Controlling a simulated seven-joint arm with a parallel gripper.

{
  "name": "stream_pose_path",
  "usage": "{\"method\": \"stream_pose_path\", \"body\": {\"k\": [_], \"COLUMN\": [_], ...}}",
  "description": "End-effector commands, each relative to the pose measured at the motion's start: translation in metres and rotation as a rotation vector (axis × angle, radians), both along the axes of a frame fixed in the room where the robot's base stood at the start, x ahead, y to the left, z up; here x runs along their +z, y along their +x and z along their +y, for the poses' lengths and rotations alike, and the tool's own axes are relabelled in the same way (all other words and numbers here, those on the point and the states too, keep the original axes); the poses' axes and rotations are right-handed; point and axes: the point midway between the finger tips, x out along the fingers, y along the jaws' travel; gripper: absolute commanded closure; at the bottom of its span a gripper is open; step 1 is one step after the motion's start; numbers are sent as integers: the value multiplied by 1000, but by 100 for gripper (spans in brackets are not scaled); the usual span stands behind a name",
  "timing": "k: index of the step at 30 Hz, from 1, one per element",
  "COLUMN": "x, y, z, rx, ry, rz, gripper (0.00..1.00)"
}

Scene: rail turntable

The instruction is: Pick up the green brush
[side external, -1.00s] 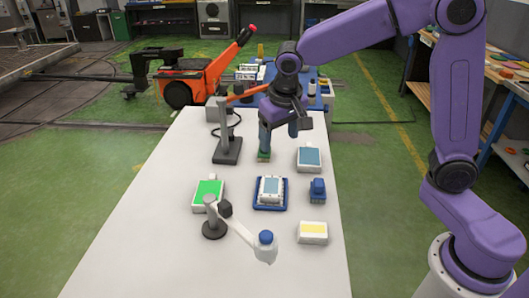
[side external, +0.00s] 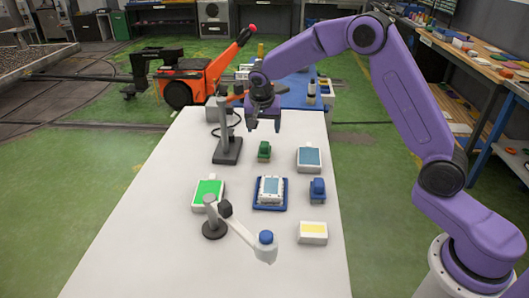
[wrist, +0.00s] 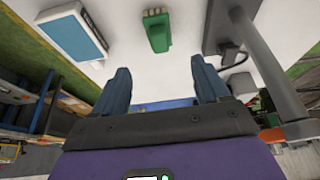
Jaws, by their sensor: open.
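The green brush (side external: 264,151) stands on the white table, between the grey stand and a blue-topped white box. In the wrist view the green brush (wrist: 157,32) lies ahead of my fingertips, near the top edge, with its bristle end at the top. My gripper (side external: 264,125) is open and empty, above and a little behind the brush, apart from it. In the wrist view my gripper (wrist: 160,75) shows two blue fingers spread apart with nothing between them.
A grey stand (side external: 228,150) rises close left of the brush. The blue-topped box (side external: 309,158) is to its right. A blue brush-like block (side external: 317,190), a blue tray (side external: 270,207), a green-topped box (side external: 208,194) and a yellow-topped box (side external: 313,232) stand nearer. The table's left front is clear.

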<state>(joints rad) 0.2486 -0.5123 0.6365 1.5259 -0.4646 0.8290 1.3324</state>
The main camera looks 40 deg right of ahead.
Motion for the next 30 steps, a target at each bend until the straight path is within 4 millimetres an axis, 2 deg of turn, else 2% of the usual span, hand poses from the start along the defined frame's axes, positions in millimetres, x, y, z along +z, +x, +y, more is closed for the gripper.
{"method": "stream_pose_path", "body": {"k": [1, 6, 16, 24, 30], "x": [-10, -36, -59, -93, -100], "y": [2, 10, 17, 25, 28], "z": [-3, -11, -16, -25, -27], "rx": [1, -1, 2, 1, 3], "ry": [-1, -1, 0, -1, 1], "rz": [4, 3, 1, 2, -1], "gripper": [26, 26, 26, 26, 26]}}
